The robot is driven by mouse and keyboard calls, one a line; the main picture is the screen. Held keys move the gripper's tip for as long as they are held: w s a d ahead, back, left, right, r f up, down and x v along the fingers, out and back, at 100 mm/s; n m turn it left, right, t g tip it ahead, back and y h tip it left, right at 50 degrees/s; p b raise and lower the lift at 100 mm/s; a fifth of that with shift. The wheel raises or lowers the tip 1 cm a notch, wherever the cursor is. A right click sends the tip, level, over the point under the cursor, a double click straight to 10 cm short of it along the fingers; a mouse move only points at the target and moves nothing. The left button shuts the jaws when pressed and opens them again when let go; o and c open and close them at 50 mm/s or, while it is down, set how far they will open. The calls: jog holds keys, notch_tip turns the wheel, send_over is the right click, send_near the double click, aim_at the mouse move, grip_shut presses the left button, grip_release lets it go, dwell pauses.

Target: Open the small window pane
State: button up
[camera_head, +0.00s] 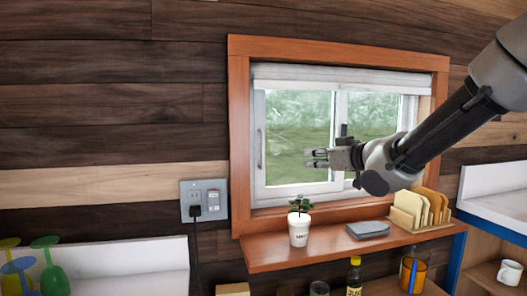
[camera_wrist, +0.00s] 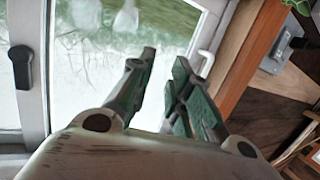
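The window (camera_head: 300,190) has a wooden frame and two panes side by side. The left pane (camera_head: 295,130) has a slim white handle (camera_head: 259,148) on its left edge; this also shows in the wrist view (camera_wrist: 207,62). A dark latch (camera_head: 343,130) sits on the middle upright, and a dark latch shows at the left of the wrist view (camera_wrist: 20,66). My gripper (camera_head: 308,158) is in front of the left pane, pointing left, to the right of the white handle. In the wrist view its two green-padded fingers (camera_wrist: 165,58) are apart with nothing between them.
A wooden shelf (camera_head: 275,257) below the window holds a potted plant (camera_head: 299,230), a grey folded item (camera_head: 367,229) and a rack of boards (camera_head: 420,212). A wall outlet (camera_head: 204,200) with a plug is at left. A rolled blind (camera_head: 340,80) hangs above the panes.

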aim_at(262, 164)
jog(key=w+a+y, duration=0.1)
jog(key=a, duration=0.4)
jog(key=w+a+r+n+g+y, duration=0.1)
jog(key=a+y, duration=0.1)
jog(key=a, duration=0.3)
jog(key=w+a+n+y, duration=0.1)
jog(key=a, duration=0.4)
jog(key=shift+w+r+g+y, duration=0.15)
jog(key=shift+w+g+y, duration=0.15)
jog(key=shift+g, duration=0.1)
grip_shut()
